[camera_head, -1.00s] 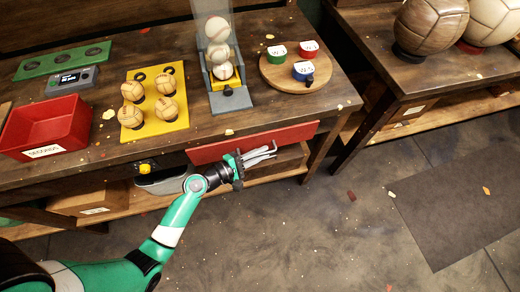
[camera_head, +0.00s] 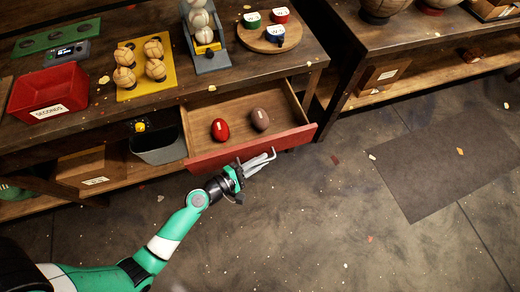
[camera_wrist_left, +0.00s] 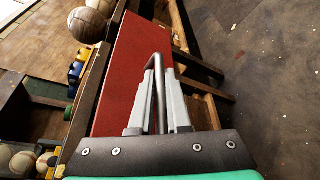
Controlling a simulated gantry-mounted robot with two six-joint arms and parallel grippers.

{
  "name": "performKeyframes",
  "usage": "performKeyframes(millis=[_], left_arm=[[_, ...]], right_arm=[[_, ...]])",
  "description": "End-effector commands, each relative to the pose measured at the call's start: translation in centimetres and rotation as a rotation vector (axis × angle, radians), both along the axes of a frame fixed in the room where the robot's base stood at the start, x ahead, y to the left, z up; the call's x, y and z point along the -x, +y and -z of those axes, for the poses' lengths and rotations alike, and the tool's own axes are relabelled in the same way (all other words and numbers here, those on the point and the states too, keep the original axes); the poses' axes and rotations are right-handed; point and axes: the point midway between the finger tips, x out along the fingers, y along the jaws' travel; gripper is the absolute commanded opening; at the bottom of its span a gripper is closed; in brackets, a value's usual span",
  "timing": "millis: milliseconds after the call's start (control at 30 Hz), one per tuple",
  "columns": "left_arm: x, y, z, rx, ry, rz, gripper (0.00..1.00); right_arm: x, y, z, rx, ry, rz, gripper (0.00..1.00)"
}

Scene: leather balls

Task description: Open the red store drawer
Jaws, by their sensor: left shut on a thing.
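The red store drawer stands pulled out from under the workbench, its red front (camera_head: 225,154) facing me and its wooden inside in view. A red ball (camera_head: 220,129) and a brown ball (camera_head: 260,118) lie in it, apart from each other. My left gripper (camera_head: 258,164) is at the right part of the drawer front, shut on the metal handle (camera_wrist_left: 157,66). In the left wrist view the handle runs between my fingers (camera_wrist_left: 159,100), in front of the red panel (camera_wrist_left: 125,65). My right gripper is not in view.
The workbench above holds a red bin (camera_head: 47,92), a yellow tray (camera_head: 130,91) of balls, a ball dispenser (camera_head: 207,60) and a round board (camera_head: 292,45) with cups. A dark bin (camera_head: 158,148) is left of the drawer. The floor in front is open.

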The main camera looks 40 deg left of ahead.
Motion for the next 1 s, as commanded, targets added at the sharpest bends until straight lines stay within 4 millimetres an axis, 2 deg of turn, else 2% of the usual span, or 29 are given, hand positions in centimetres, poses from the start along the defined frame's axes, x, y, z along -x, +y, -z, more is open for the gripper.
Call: performKeyframes(millis=[533,567,700,1000], left_arm=[[-0.01,0.02,0.02,0.000,0.000,0.000,0.00],[-0.01,0.03,0.02,0.000,0.000,0.000,0.20],[-0.01,0.03,0.03,0.000,0.001,-0.001,0.45],[0.00,0.02,0.05,0.000,0.001,0.000,0.45]], right_arm=[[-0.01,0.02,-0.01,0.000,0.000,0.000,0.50],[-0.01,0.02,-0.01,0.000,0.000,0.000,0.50],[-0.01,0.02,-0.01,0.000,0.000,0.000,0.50],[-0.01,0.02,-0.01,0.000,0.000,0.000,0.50]])
